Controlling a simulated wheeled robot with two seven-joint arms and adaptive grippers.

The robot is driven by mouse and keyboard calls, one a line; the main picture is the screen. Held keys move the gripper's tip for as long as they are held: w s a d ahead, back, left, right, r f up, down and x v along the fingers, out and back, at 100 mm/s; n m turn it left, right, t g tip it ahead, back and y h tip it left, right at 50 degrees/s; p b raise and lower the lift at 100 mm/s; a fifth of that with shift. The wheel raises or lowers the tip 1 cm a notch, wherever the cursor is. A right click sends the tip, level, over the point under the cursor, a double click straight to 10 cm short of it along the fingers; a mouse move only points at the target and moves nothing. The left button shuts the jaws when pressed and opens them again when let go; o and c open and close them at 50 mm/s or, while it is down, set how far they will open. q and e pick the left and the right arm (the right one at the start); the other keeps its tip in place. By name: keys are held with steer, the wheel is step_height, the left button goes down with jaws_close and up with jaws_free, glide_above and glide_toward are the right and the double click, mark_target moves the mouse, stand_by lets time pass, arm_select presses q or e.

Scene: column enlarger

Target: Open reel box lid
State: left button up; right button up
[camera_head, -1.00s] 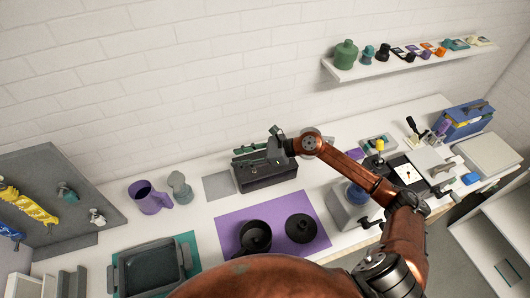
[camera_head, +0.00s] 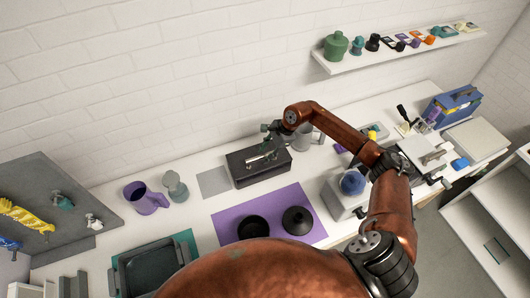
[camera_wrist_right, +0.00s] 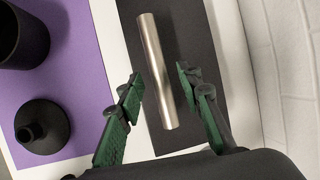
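The reel box (camera_head: 262,179) is a dark, low box on the counter near the wall, and its lid looks shut. A silver bar handle (camera_head: 262,158) lies along the top of the lid; it shows large in the right wrist view (camera_wrist_right: 157,70). My right gripper (camera_head: 272,146) is over the box, pointing down. In the right wrist view its green-padded fingers (camera_wrist_right: 159,76) are open, one on each side of the handle, with gaps showing. Whether the fingertips are level with the bar is hard to tell. My left gripper is not in view.
A purple mat (camera_head: 268,229) in front of the box holds a black pot (camera_head: 252,228) and a black lid-like piece (camera_head: 297,220). A grey mat (camera_head: 214,181) and a purple jug (camera_head: 146,197) are to the left. A grey mug (camera_head: 302,139) stands right of the box.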

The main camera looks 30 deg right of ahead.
steer(key=shift+f, duration=0.25)
jaws_close()
stand_by(0.6)
